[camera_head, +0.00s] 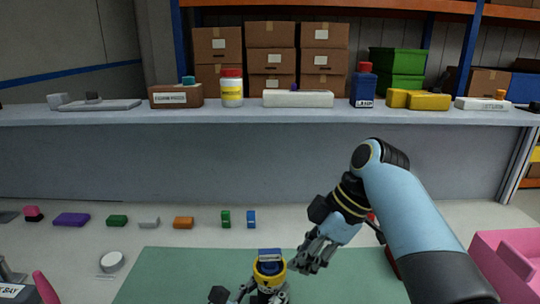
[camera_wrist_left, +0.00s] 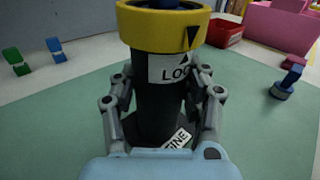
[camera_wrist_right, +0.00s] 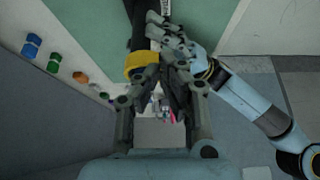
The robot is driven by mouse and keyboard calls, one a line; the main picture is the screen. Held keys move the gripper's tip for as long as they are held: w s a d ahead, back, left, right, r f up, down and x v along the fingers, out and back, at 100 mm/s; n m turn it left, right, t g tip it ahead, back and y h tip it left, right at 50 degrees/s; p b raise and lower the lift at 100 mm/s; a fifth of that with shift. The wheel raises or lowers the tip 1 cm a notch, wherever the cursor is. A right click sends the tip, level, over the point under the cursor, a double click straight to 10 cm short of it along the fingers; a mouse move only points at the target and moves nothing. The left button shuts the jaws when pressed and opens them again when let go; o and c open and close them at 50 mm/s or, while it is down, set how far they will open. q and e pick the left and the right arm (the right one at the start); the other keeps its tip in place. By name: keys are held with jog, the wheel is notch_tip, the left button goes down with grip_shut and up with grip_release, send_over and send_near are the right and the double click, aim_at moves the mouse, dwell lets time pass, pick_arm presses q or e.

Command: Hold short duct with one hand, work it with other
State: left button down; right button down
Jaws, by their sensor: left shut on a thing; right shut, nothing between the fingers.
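The short duct appears to be the upright black cylinder with a yellow collar (camera_head: 270,268) and a blue top, low in the head view. In the left wrist view, its black body (camera_wrist_left: 158,95) carries white labels with an arrow. My left gripper (camera_head: 250,293) is shut around the body below the collar. My right gripper (camera_head: 315,257) is shut and empty, to the right of and above the collar in the head view. In the right wrist view, its closed fingers (camera_wrist_right: 160,88) lie close to the yellow collar (camera_wrist_right: 140,65); contact cannot be told.
A green mat (camera_head: 180,270) covers the near table. Small coloured blocks, such as the orange one (camera_head: 183,223), stand in a row behind it. A white disc (camera_head: 111,262) lies left, a pink bin (camera_head: 510,250) right. A grey shelf (camera_head: 300,116) with boxes and bottles runs across the back.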

notch_tip(320, 180, up, 4)
jog(key=shift+f, duration=0.25)
jog(key=w+f, duration=0.4)
jog(key=f, duration=0.2)
jog(key=shift+a, duration=0.25)
dwell(0.4)
jog(key=shift+f, duration=0.1)
jog(key=shift+s+a, duration=0.1)
jog(key=shift+a, duration=0.05)
dwell(0.5)
